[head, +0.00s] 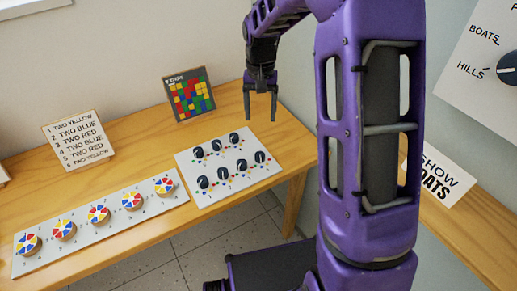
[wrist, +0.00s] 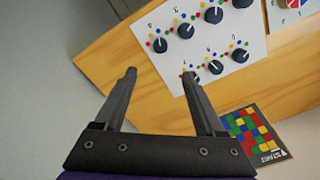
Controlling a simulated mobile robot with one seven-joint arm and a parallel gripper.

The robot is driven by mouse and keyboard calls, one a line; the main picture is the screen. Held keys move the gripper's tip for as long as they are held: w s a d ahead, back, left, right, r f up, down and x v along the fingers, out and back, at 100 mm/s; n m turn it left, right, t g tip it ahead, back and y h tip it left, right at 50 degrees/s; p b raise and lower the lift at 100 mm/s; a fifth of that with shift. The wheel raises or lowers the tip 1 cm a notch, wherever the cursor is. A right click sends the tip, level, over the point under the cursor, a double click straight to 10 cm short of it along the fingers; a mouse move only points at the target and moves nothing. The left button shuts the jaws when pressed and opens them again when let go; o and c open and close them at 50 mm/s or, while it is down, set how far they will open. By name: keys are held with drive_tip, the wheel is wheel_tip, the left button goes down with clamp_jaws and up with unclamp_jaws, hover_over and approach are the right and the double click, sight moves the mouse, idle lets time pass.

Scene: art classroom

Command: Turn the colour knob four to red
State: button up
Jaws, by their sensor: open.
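A white knob panel (head: 187,163) lies on the wooden table, with black knobs in two rows and small coloured dots around each. The back row has three knobs, such as its left one (head: 198,152); the front row has more, from the left one (head: 203,182) to the right one (head: 260,157). The numbers are too small to read, so I cannot tell for sure which knob is four. The wrist view shows the panel (wrist: 170,75) from the opposite side. My gripper (head: 261,117) is open and empty, pointing down above the table beyond the panel's back right edge, touching no knob.
A strip with several colour discs (head: 85,232) lies left of the panel. A list card (head: 77,143) and a coloured grid card (head: 188,93) stand at the back. A boats sign (head: 440,178) and a wall dial (head: 508,68) are at the right. The table's right end is clear.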

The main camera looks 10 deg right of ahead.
sight(260, 154)
wheel_tip(260, 154, down, 16)
drive_tip(key=shift+f+b, duration=0.1)
drive_tip(key=shift+b, duration=0.45)
clamp_jaws()
